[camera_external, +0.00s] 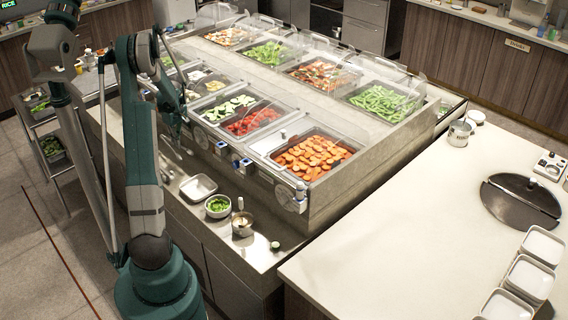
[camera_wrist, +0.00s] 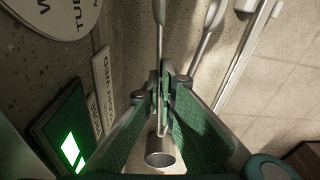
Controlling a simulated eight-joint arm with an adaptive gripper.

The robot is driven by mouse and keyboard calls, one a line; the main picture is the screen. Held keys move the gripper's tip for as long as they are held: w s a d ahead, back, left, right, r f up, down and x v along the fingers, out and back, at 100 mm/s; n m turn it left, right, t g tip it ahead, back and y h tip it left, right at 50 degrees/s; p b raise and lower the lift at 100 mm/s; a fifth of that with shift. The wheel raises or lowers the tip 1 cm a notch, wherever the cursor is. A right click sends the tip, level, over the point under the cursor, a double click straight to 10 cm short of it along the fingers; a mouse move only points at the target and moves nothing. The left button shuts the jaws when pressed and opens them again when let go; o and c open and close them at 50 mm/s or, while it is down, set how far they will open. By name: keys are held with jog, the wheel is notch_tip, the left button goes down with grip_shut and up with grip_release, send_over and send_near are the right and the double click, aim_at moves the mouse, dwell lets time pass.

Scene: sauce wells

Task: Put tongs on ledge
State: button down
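The contact is partly hidden by the fingers. In the external view my gripper (camera_external: 178,122) is low over the near left side of the sauce wells counter, too small to show its grip.
A white tray (camera_external: 198,187), a bowl of green food (camera_external: 218,206) and a small pot (camera_external: 242,224) stand on the ledge. Food pans (camera_external: 309,155) fill the raised counter behind. A green-lit display (camera_wrist: 68,147) is beside my gripper. The white worktop (camera_external: 400,230) is mostly clear.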

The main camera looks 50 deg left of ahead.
jog(key=shift+f, duration=1.05)
jog(key=shift+f, duration=0.1)
jog(key=shift+f+b, duration=0.3)
jog(key=shift+f, duration=1.5)
jog(key=shift+f, duration=0.1)
jog(key=c, duration=2.7)
grip_release()
jog(key=r, duration=0.4)
jog(key=d+r+p, duration=0.1)
jog(key=r, duration=0.7)
jog(key=shift+w+d+r, duration=0.1)
jog(key=shift+w+d, duration=0.05)
jog(key=shift+d, duration=0.05)
